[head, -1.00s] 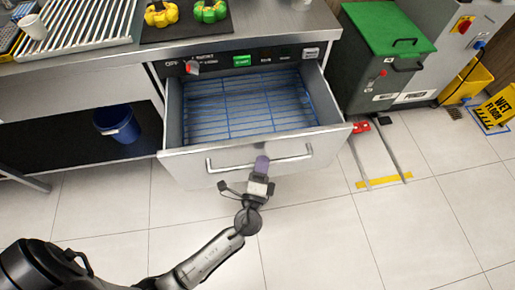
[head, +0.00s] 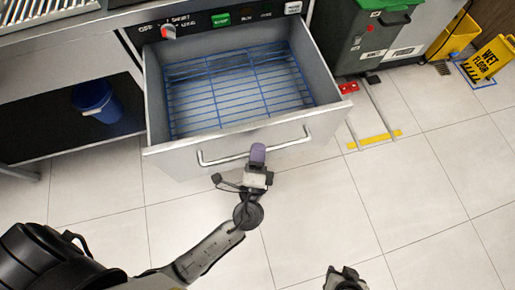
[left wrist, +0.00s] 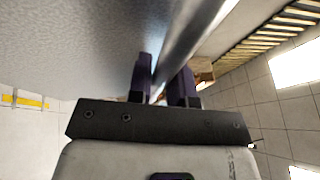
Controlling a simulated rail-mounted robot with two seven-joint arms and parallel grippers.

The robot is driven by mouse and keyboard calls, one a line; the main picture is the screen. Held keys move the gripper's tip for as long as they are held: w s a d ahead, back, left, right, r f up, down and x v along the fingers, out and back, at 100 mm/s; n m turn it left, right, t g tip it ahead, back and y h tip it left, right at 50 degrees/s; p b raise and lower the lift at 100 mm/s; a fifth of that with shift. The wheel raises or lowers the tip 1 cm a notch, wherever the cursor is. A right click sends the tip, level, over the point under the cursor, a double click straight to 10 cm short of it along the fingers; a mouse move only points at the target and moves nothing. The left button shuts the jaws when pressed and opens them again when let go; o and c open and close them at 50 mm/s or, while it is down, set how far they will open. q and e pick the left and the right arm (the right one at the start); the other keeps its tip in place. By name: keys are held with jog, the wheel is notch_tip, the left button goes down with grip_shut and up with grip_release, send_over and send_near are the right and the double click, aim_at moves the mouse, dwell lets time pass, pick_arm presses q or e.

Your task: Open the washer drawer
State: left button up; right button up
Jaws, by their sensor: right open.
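The washer drawer (head: 232,130) is pulled out under the counter, with a blue wire rack (head: 240,88) inside. Its metal bar handle (head: 219,162) runs across the front. My left gripper (head: 257,154) is at the middle of the handle. In the left wrist view, the handle bar (left wrist: 190,45) passes between the two dark fingers of my left gripper (left wrist: 164,82), which are closed around it. My right gripper (head: 345,277) shows only partly at the bottom edge of the head view, away from the drawer. It is open.
The control panel (head: 215,20) is above the drawer. A blue bucket (head: 97,101) sits on the lower shelf at left. The tiled floor in front is clear.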

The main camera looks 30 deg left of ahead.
pick_arm(q)
jog(key=o, duration=0.4)
jog(key=shift+c, duration=0.2)
jog(key=shift+s, duration=0.1)
jog(key=p+v, duration=0.1)
jog(key=v, duration=1.2)
jog(key=shift+s, duration=0.25)
jog(key=shift+f, duration=0.15)
